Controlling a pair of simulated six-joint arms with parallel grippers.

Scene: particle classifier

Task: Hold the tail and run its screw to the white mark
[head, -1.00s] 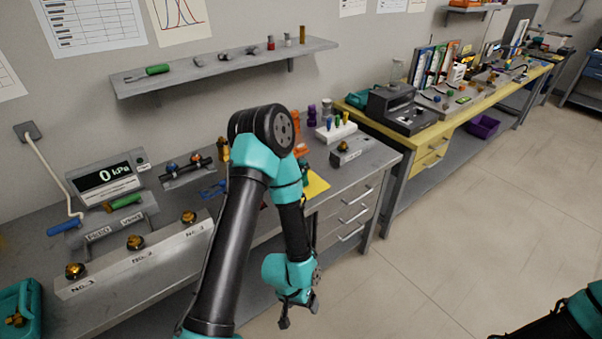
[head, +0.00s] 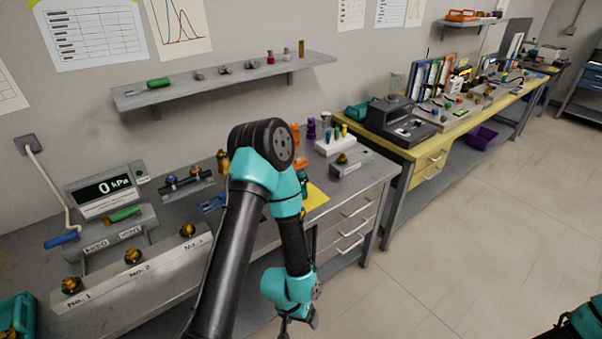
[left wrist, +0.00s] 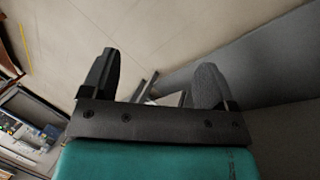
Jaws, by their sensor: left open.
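My left gripper (head: 298,328) hangs in front of the bench, low over the floor side, with its fingertips near the bottom edge of the head view. In the left wrist view the two fingers (left wrist: 155,85) stand apart with nothing between them. I cannot tell which part is the tail; its screw and a white mark cannot be made out. A dark tube fixture with blue and orange fittings (head: 186,180) lies at the back of the bench. Brass knobs sit on a labelled grey block, No. 1 (head: 71,285), No. 2 (head: 133,256) and No. 3 (head: 187,230).
A pressure display reading 0 kPa (head: 107,190) stands at the left, with a green-handled part (head: 124,214) before it. A white rack of coloured pegs (head: 336,143) and a small grey block with a brass knob (head: 347,167) are at the bench's right.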

